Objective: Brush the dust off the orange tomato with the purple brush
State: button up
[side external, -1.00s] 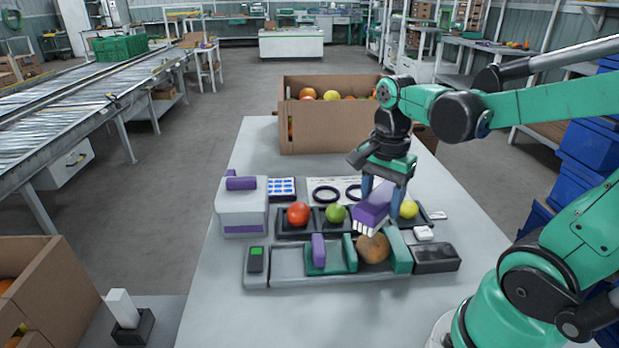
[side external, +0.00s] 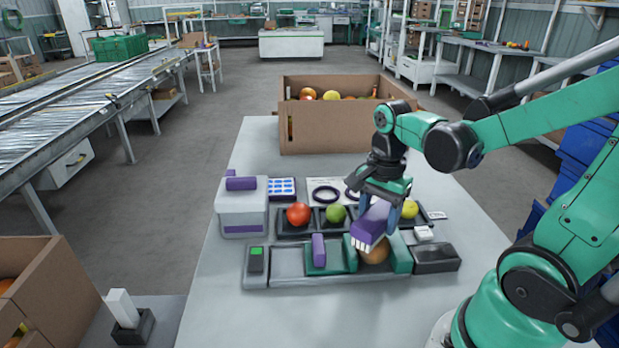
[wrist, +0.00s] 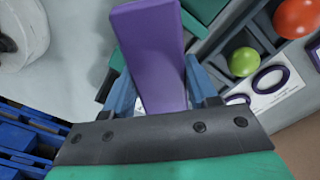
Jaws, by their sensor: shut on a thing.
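My gripper (side external: 382,200) is shut on the purple brush (side external: 369,222), whose white bristles point down toward the front. The brush also fills the middle of the wrist view (wrist: 150,55). The orange tomato (side external: 376,254) sits in the green cradle (side external: 400,254) and looks brownish and dull. The bristles are over its upper left side in the side view and seem to touch it, though the exact contact is hard to tell. The brush hides part of the tomato's top. In the wrist view the tomato is hidden.
A dark tray behind holds a red tomato (side external: 298,213), a green tomato (side external: 335,213) and a yellow tomato (side external: 409,209). A white-and-purple box (side external: 242,207) is at left. The table's front is clear.

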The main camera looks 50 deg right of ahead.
jog(key=shift+a, duration=0.8)
jog(key=shift+f, duration=0.4)
dwell(2.2)
jog(key=shift+f, duration=0.1)
jog(key=shift+c, duration=0.6)
jog(key=shift+d, duration=1.65)
jog(key=shift+a, duration=0.1)
